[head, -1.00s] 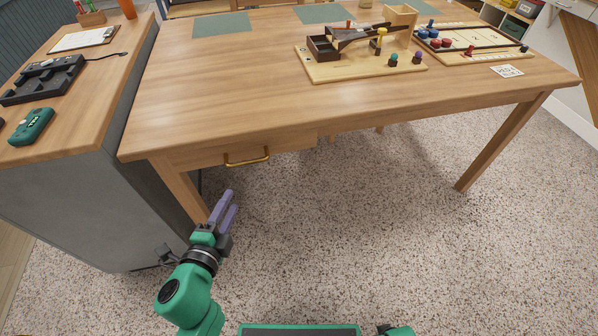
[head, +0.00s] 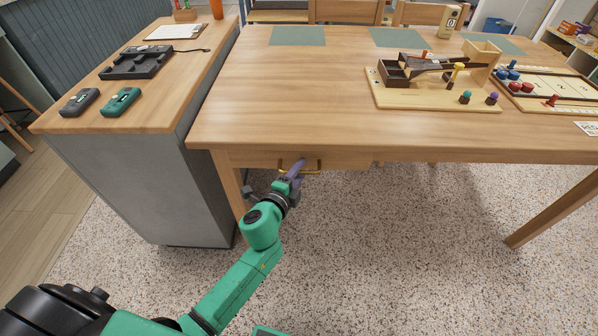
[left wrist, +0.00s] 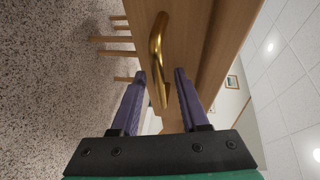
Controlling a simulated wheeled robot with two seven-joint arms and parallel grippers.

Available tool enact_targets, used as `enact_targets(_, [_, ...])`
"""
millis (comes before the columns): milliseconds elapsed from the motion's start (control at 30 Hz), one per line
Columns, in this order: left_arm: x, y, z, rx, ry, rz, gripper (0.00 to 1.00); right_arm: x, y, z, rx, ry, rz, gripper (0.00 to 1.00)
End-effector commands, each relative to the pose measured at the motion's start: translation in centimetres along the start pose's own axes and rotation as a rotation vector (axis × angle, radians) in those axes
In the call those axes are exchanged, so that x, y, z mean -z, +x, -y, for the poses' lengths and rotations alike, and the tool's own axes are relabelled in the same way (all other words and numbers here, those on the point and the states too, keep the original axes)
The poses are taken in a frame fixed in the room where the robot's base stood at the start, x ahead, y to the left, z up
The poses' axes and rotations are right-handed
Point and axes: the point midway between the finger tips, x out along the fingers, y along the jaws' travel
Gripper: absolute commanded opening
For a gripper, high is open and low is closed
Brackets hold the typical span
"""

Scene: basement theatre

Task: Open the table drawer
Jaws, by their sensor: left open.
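The wooden table (head: 300,110) has a drawer (head: 350,161) under its front edge, and the drawer looks closed. Its brass handle (head: 313,168) shows partly behind my gripper in the head view. In the left wrist view the handle (left wrist: 157,50) stands lengthwise between and ahead of the fingers. My left gripper (head: 297,172) is open, with purple fingers reaching up to the handle. In the left wrist view my left gripper (left wrist: 158,82) has one finger on each side of the handle's near end; I cannot tell if they touch it. My right gripper is not in view.
A grey cabinet (head: 140,180) with a wooden top stands close left of the table. On the table are a wooden marble-toy board (head: 430,100) and a game board (head: 550,88). A table leg (head: 232,190) is near my left arm. The speckled floor in front is clear.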

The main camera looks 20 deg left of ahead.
Motion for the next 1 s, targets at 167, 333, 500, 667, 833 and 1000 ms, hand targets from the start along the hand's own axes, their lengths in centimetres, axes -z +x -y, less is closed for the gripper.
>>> enact_targets(167, [0.01,-0.05,-0.02,0.0,-0.001,0.0,0.14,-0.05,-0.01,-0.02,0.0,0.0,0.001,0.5])
enact_targets(333, [0.01,-0.06,-0.02,0.0,-0.001,0.0,0.0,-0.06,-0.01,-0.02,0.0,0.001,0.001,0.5])
enact_targets(500, [0.0,-0.08,-0.03,0.0,-0.001,0.0,0.0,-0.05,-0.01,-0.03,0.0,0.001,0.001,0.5])
enact_targets(667, [0.0,-0.08,-0.04,-0.001,-0.001,0.0,0.0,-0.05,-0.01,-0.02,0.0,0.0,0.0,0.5])
enact_targets(833, [0.01,-0.08,-0.05,-0.001,-0.001,0.0,0.0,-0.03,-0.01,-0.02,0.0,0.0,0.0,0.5])
enact_targets(1000, [0.01,-0.09,-0.06,-0.001,-0.001,0.0,0.0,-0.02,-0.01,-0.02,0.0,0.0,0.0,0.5])
